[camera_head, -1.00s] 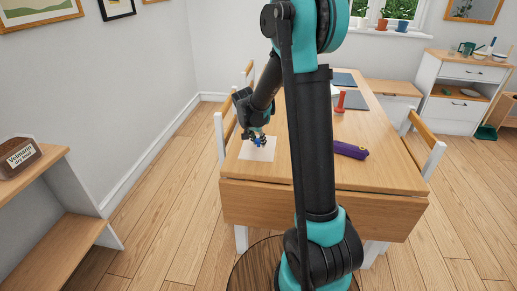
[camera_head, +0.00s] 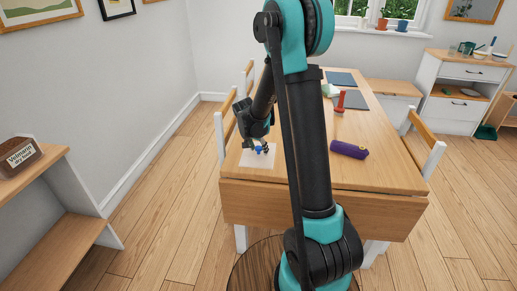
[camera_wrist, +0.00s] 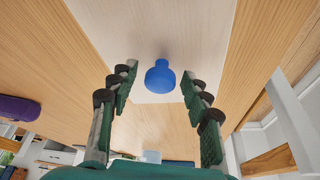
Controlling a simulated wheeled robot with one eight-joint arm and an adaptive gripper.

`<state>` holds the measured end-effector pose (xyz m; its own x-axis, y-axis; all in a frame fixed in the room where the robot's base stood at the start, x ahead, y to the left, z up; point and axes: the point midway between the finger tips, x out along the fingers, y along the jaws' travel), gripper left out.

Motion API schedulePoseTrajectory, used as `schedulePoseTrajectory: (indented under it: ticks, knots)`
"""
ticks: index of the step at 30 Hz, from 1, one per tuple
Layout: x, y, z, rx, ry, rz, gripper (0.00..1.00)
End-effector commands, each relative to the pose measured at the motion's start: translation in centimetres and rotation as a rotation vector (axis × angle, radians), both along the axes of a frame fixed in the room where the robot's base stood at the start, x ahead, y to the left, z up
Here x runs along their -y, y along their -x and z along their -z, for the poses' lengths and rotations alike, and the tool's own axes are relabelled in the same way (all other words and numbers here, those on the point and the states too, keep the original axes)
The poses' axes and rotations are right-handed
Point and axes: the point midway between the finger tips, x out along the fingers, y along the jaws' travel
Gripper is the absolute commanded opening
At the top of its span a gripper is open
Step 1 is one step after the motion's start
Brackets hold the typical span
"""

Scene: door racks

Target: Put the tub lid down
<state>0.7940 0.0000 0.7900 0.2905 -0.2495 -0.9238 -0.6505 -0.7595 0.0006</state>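The blue tub lid (camera_wrist: 160,76), with a round knob, rests on a white sheet (camera_wrist: 190,30) on the wooden table. In the head view the lid is a small blue spot (camera_head: 259,150) on the sheet (camera_head: 256,161), partly hidden by my fingers. My gripper (camera_wrist: 160,78) is open in the wrist view, with a finger on each side of the lid and clear gaps between. In the head view my gripper (camera_head: 257,145) is just above and behind the lid. No tub can be made out.
A purple case (camera_head: 349,149) lies on the table (camera_head: 300,178) to the right of my arm. A red upright object (camera_head: 340,101) and dark mats (camera_head: 352,99) are farther back. Chairs (camera_head: 423,155) stand along both long sides. The table's front is clear.

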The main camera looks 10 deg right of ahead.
Motion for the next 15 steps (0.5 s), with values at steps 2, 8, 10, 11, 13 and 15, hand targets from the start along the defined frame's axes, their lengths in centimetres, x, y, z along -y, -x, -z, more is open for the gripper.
schedulePoseTrajectory:
  ticks: [2,8,10,11,13,15]
  knots:
    - [0.0,0.0,0.0,0.000,0.000,0.000,0.48]
    - [-0.1,0.0,-0.4,0.000,0.000,0.000,0.48]
    - [-0.2,0.2,-0.9,0.000,0.000,-0.001,0.48]
    - [-0.3,0.3,-1.3,0.000,0.000,-0.001,0.48]
    - [-0.6,0.6,-2.2,0.000,0.000,-0.001,0.48]
    - [-0.8,1.0,-3.3,0.000,0.000,-0.001,0.48]
